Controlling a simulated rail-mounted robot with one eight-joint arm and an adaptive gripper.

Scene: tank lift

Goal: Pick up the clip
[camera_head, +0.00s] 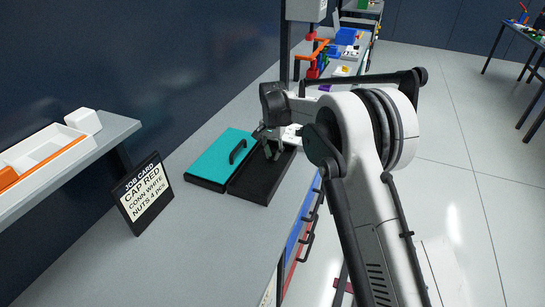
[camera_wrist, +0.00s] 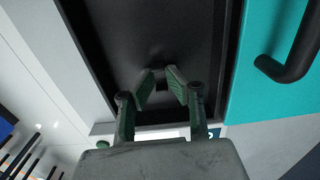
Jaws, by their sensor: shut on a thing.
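My gripper (camera_head: 272,152) reaches down over the black tray (camera_head: 262,186), near its far end. In the wrist view its two green fingers (camera_wrist: 160,77) are close together at the tips, with a gap between them. A small dark piece (camera_wrist: 160,83) sits between the tips, against the black tray floor; I take it to be the clip. Its shape and edges are hard to make out, black on black. The fingers are shut on it. In the head view the clip is hidden by the gripper and the dark tray.
A teal lid (camera_head: 207,155) with a black handle (camera_head: 238,151) lies directly left of the tray. A job card (camera_head: 145,193) stands at the left. Colored parts (camera_head: 320,60) fill the bench's far end. The near grey benchtop (camera_head: 210,245) is clear.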

